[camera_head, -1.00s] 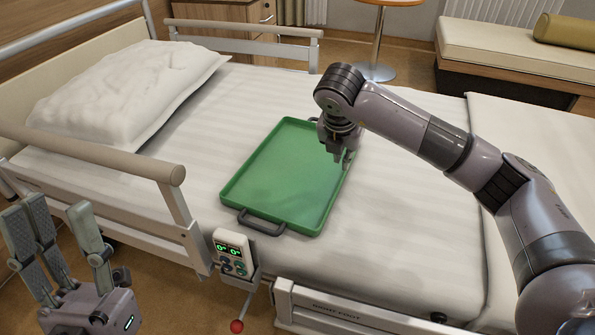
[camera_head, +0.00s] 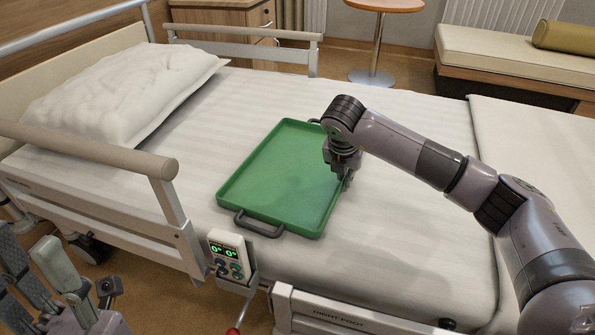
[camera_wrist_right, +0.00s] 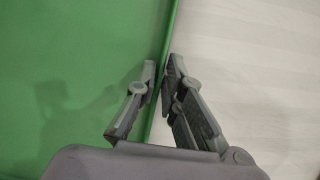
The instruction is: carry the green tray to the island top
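The green tray (camera_head: 282,180) lies flat on the bed, with a dark handle (camera_head: 258,223) at its near end; its far handle is partly hidden by my right arm. My right gripper (camera_head: 346,180) is at the tray's right long side. In the right wrist view its fingers (camera_wrist_right: 161,72) stand close together on either side of the tray's rim (camera_wrist_right: 170,35), one inside and one outside, and look shut on it. My left gripper (camera_head: 28,252) is at the lower left, partly cut off, its fingers apart and empty, away from the tray. No island top can be made out.
A white pillow (camera_head: 125,90) lies at the bed's head. A raised side rail (camera_head: 95,150) and a control box (camera_head: 229,256) are on the bed's near side. A round table (camera_head: 375,5) and a cushioned bench (camera_head: 510,50) stand behind. The mattress right of the tray is clear.

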